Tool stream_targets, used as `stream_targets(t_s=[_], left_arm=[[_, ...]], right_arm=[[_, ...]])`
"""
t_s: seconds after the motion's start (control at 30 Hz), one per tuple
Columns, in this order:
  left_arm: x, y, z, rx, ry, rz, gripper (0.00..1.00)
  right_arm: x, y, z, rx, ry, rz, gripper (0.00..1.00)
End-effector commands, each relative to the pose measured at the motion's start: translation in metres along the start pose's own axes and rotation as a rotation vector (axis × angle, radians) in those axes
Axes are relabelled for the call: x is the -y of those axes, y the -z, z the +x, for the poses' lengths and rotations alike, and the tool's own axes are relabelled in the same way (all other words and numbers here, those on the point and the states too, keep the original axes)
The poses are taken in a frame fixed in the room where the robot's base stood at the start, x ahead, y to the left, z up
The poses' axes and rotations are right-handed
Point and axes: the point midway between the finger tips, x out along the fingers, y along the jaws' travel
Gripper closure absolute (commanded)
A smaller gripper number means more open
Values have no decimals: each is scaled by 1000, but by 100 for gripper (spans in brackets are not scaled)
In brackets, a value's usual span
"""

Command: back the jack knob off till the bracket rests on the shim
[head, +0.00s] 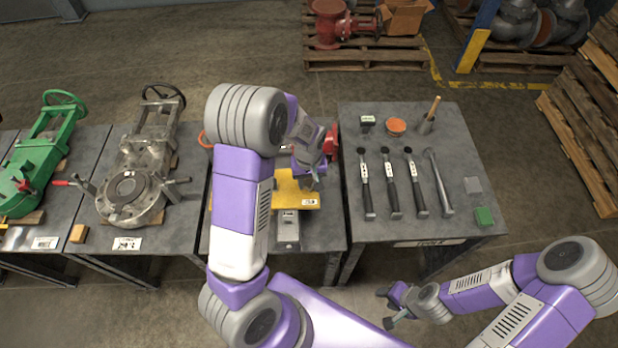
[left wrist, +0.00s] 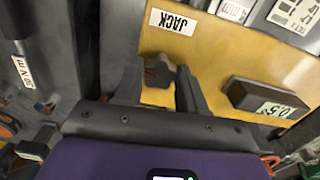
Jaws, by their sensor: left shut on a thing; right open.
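My left gripper (head: 308,178) reaches down over the yellow plate (head: 283,187) on the middle table. In the left wrist view its fingers (left wrist: 158,88) are shut on a dark knob (left wrist: 160,68) with a small red mark, beside a label (left wrist: 173,21) reading JACK on the yellow surface (left wrist: 215,62). A dark block (left wrist: 255,92) with a label that seems to read 0.5 lies to the right of the fingers. My arm hides much of this table in the head view. I cannot tell the bracket from the shim, or whether they touch. My right gripper (head: 387,308) is open and empty, low in front of the tables.
A grey box (head: 288,230) sits at the middle table's front. Grey (head: 130,195) and green (head: 40,150) valves stand on the left tables.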

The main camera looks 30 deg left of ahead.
Motion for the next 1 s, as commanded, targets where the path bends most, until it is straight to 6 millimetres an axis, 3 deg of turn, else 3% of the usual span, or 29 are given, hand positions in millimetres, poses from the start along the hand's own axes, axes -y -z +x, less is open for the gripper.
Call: stream_targets(t_s=[1.0], left_arm=[[-2,2,-4,-3,-6,-968,90]], right_arm=[[26,-3,-68,0,0,0,57]])
